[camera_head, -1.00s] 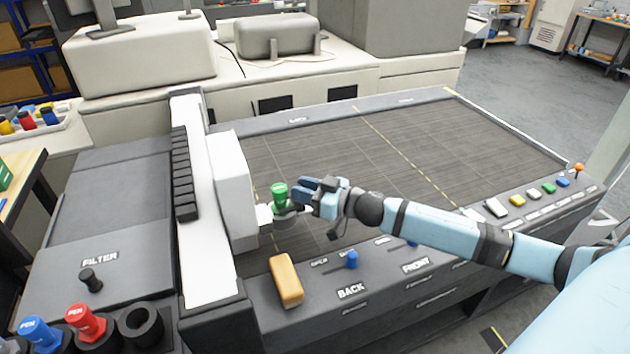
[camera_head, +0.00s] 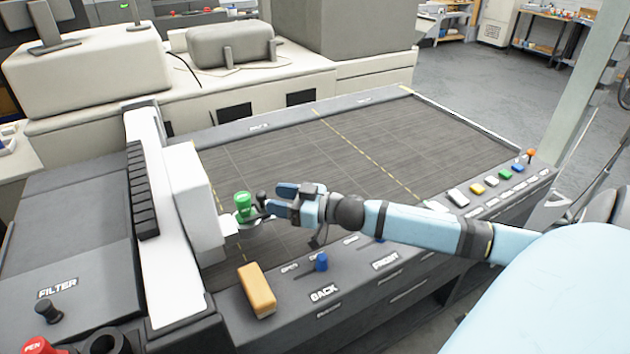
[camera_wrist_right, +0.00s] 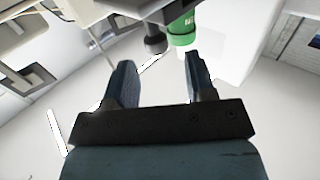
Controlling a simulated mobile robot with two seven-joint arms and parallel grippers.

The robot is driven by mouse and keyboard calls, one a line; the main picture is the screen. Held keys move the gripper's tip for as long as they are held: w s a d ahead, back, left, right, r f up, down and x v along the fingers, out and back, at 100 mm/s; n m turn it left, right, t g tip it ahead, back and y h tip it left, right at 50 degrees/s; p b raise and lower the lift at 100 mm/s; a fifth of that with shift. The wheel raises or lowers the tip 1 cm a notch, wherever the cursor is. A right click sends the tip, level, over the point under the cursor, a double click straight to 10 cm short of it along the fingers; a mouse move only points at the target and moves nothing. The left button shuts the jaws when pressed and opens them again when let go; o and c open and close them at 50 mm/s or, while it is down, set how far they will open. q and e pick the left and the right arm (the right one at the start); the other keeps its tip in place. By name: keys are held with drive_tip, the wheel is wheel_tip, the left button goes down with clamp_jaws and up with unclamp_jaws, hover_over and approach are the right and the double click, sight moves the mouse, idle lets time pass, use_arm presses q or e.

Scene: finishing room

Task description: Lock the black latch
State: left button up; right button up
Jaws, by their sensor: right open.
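The black latch (camera_head: 262,197) is a small dark lever with a rounded knob beside the green pen (camera_head: 243,206) on the plotter's white carriage (camera_head: 192,200). My right gripper (camera_head: 280,197) is open, just right of the latch in the head view, with its blue fingers pointing left toward it. In the right wrist view the latch knob (camera_wrist_right: 155,43) shows just beyond the open fingers (camera_wrist_right: 160,75), with the green pen (camera_wrist_right: 182,30) behind it. The fingers look empty; I cannot tell whether they touch the knob. My left gripper is out of view.
The dark cutting bed (camera_head: 370,150) extends behind and right. An orange block (camera_head: 257,290) and a blue lever (camera_head: 321,262) sit on the front panel below my arm.

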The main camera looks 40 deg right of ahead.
drive_tip(key=v, duration=1)
drive_tip(key=shift+b, duration=0.45)
drive_tip(key=shift+s, duration=0.1)
